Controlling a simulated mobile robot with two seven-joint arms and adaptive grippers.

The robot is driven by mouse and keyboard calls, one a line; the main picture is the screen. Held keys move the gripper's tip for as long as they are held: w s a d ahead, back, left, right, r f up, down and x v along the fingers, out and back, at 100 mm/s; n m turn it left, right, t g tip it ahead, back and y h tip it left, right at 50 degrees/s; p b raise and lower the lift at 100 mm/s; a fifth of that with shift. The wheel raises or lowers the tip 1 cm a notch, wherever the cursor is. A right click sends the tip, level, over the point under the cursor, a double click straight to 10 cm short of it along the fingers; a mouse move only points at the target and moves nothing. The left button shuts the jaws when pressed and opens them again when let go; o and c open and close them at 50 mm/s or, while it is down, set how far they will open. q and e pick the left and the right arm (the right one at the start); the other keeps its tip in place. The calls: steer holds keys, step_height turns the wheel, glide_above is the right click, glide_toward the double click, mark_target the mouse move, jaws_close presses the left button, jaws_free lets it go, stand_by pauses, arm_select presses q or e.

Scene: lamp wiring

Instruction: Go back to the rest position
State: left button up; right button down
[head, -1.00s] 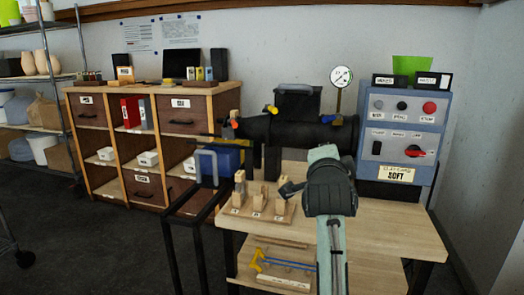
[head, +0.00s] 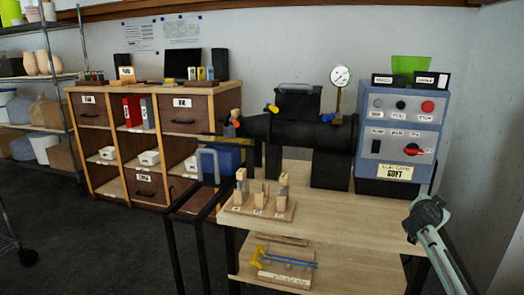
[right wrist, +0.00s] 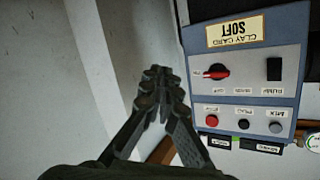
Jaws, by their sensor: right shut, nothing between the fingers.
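My left gripper is not in view.
The control box also shows in the head view (head: 400,135), standing at the back right of the bench beside a black machine (head: 330,135). A wooden block stand (head: 260,207) sits at the front left. The bench's right front is clear.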

steer(key=w+a+f+n+y, duration=0.3)
steer(key=a+f+n+y, duration=0.45)
steer(key=n, duration=0.65)
steer(key=s+a+f+n+g, duration=0.15)
steer(key=s+a+f, duration=0.35)
steer(key=s+f, duration=0.5)
steer(key=s+a+f+g, duration=0.2)
steer(key=s+a+f, duration=0.1)
steer(key=s+f, duration=0.7)
steer(key=s+a+f+g+y, duration=0.1)
steer(key=s+a+f+g, duration=0.1)
steer(key=s+f, duration=0.8)
steer(key=s+a+f+g, duration=0.3)
steer(key=s+f, duration=0.6)
steer(key=s, duration=1)
steer(key=shift+s+a+f+y, duration=0.35)
steer(key=shift+s+a+f, duration=0.05)
steer(key=shift+a, duration=0.45)
